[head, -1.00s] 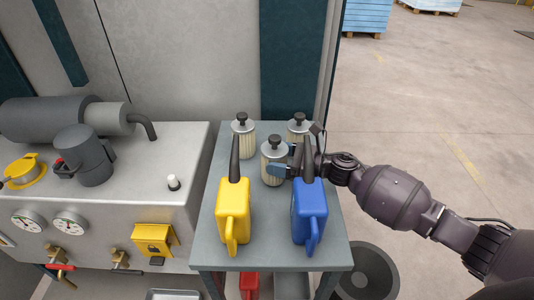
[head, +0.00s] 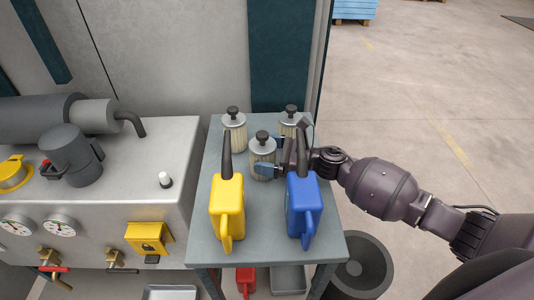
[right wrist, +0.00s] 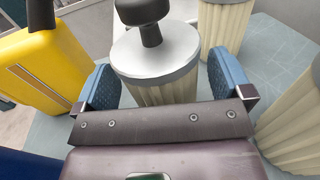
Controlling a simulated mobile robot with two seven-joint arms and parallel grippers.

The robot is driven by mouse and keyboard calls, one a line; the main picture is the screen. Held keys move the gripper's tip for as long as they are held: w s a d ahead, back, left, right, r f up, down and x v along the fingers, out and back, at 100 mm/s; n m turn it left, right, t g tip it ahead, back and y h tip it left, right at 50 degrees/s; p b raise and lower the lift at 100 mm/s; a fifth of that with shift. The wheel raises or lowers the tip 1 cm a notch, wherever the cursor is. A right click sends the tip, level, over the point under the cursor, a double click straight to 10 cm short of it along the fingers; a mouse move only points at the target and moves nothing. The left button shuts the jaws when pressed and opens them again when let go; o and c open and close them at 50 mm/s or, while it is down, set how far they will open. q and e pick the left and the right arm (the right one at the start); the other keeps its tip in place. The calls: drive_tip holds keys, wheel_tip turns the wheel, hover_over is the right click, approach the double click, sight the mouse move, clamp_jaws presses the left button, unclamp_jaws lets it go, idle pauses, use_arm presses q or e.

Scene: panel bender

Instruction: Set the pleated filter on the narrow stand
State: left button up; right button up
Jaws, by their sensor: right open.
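Three pleated filters with grey lids and black knobs stand upright on a narrow grey-blue stand (head: 262,254). They are a front one (head: 262,150), a back left one (head: 234,128) and a back right one (head: 289,122). My right gripper (head: 270,156) is open, with its blue finger pads on either side of the front filter. In the right wrist view that filter (right wrist: 160,63) stands between the spread pads, with a gap visible beside it. Its lower part is hidden by the gripper body. My left gripper is out of view.
A yellow can (head: 228,208) and a blue can (head: 303,207) stand at the stand's front, the blue one close to my right wrist. A machine bench (head: 120,192) with gauges is at the left. A dark round bin (head: 362,265) is on the floor at the right.

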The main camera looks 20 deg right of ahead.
drive_tip(key=shift+r, duration=0.1)
drive_tip(key=shift+d+r, duration=0.1)
drive_tip(key=shift+d, duration=0.05)
drive_tip(key=b+v, duration=0.1)
drive_tip(key=v, duration=0.9)
drive_tip(key=shift+s+d, duration=0.25)
drive_tip(key=shift+d, duration=0.1)
drive_tip(key=shift+s+d, duration=0.25)
drive_tip(key=shift+d, duration=0.15)
